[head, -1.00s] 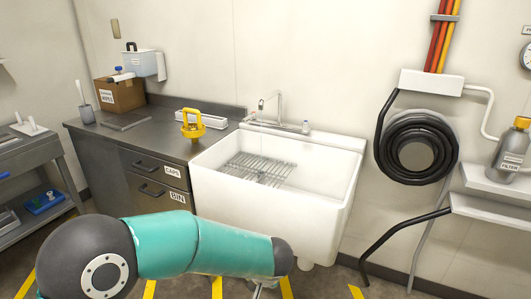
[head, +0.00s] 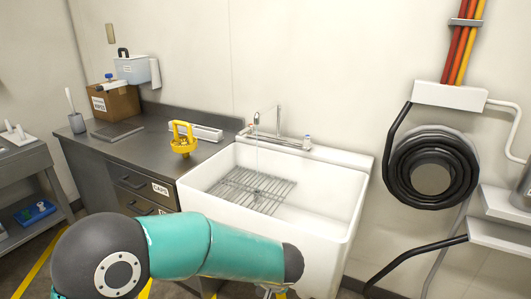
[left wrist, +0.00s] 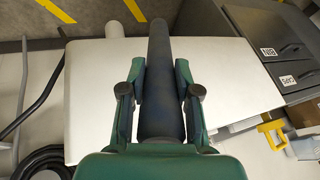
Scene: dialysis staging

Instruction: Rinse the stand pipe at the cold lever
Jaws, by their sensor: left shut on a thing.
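My left gripper (left wrist: 160,72) is shut around a long dark pipe (left wrist: 159,45) in the left wrist view, which I take for the stand pipe. In the head view my left arm crosses the bottom in front of the sink, and the gripper and pipe are mostly hidden below it. The white sink (head: 300,240) has a tap (head: 281,120) at its back with a small lever at each side, the left lever (head: 256,117) and the right lever (head: 307,141). Their colour marks are too small to tell. A faint thin line like water hangs below the spout.
A wire rack (head: 235,190) lies in the sink. A yellow handled object (head: 183,140) stands on the steel counter (head: 150,160) to its left. A coiled black hose (head: 432,167) hangs on the wall at right, with its loose end reaching low right of the sink.

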